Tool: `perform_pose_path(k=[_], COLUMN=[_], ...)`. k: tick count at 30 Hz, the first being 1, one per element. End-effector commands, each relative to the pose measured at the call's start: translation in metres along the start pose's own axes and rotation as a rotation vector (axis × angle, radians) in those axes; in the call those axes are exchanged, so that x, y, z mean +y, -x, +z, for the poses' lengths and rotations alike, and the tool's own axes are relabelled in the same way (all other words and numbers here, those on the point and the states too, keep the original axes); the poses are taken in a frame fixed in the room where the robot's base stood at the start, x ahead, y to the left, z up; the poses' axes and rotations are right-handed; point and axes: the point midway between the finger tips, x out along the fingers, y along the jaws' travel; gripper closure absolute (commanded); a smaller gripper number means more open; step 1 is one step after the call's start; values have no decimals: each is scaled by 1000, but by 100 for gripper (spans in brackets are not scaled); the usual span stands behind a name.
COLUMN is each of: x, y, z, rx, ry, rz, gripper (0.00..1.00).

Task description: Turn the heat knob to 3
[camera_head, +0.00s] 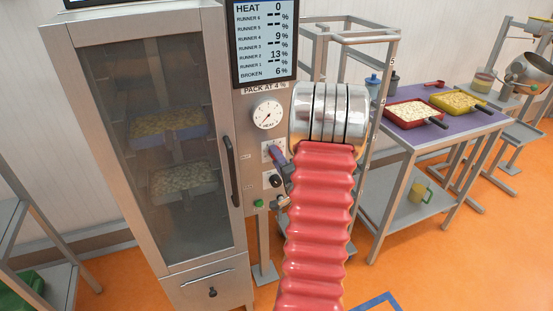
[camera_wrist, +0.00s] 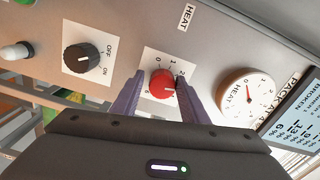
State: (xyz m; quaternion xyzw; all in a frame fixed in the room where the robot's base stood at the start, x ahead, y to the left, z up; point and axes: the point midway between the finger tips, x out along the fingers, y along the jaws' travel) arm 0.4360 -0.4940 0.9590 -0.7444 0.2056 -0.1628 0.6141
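The red heat knob (camera_wrist: 162,84) sits on a white numbered plate in the wrist view; which number it points to is too small to tell. My gripper (camera_wrist: 160,78) is open, with one purple finger on each side of the knob. A narrow gap shows at the left finger; the right finger is very close, and contact cannot be told. The screen (camera_head: 264,40) reads HEAT 0. The round heat dial (camera_wrist: 247,93) is right of the knob; it also shows in the head view (camera_head: 267,114).
A black OFF/ON knob (camera_wrist: 82,57) is left of the heat knob. A glass-door cabinet (camera_head: 170,150) with trays and a long handle (camera_head: 231,170) stands left of the panel. A purple-topped table (camera_head: 450,124) with two food pans is at right.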

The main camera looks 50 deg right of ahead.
Motion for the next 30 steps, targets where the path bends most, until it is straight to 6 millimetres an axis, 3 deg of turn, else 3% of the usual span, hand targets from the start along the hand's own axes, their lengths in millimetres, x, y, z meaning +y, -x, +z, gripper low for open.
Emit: perform_pose_path(k=[5, 17, 30], x=[-2, -2, -2], y=[0, 8, 77], z=[-2, -4, -3], rx=[4, 8, 9], ry=[1, 2, 1], rz=[-4, -6, -5], gripper=[49, 49, 49])
